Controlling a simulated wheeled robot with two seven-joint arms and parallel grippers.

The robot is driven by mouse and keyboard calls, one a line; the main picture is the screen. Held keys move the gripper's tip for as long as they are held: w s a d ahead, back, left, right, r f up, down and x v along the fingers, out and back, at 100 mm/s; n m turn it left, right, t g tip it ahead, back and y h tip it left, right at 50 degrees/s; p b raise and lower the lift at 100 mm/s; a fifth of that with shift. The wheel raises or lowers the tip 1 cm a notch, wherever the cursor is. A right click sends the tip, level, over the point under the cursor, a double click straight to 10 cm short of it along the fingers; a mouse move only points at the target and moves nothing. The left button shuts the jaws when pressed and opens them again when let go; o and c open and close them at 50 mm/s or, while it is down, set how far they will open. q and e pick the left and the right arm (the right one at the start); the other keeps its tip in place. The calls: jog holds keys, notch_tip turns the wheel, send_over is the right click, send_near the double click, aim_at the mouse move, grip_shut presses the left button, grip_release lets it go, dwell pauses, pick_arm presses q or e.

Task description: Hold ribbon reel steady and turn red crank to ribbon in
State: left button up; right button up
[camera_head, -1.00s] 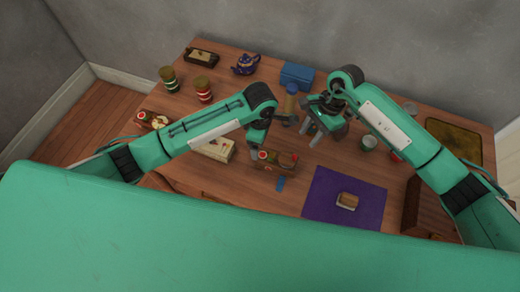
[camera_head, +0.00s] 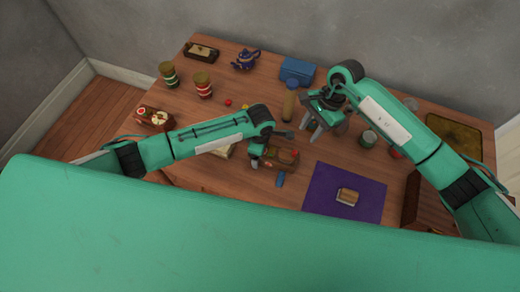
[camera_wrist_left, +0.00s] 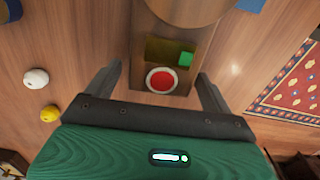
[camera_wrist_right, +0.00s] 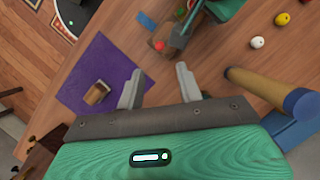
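A wooden box-like piece (camera_head: 287,164), possibly the ribbon reel, stands near the table's front middle. I cannot tell which part is the red crank. My left gripper (camera_head: 268,150) is open over it; in its wrist view the fingers (camera_wrist_left: 160,74) lie on either side, apart from it. My right gripper (camera_head: 311,132) is open and empty above the table to the right; its fingers (camera_wrist_right: 160,76) show in its wrist view.
A purple mat (camera_head: 330,208) with a small brown block (camera_head: 347,197) lies front right. A blue-capped bottle (camera_head: 289,107) stands behind the grippers, near a blue box (camera_head: 297,71). Jars (camera_head: 203,86) and a teapot (camera_head: 245,61) are back left. Small balls (camera_wrist_left: 36,78) lie nearby.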

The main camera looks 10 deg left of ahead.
pick_arm(q)
jog(key=c, duration=1.2)
pick_arm(e)
jog(key=m+t+y, duration=0.4)
jog(key=m+y, duration=0.6)
send_near(295, 152)
jog(key=x, duration=1)
jog(key=shift+w+f, duration=0.1)
jog(key=shift+f, duration=0.1)
jog(key=shift+c, duration=0.3)
grip_shut()
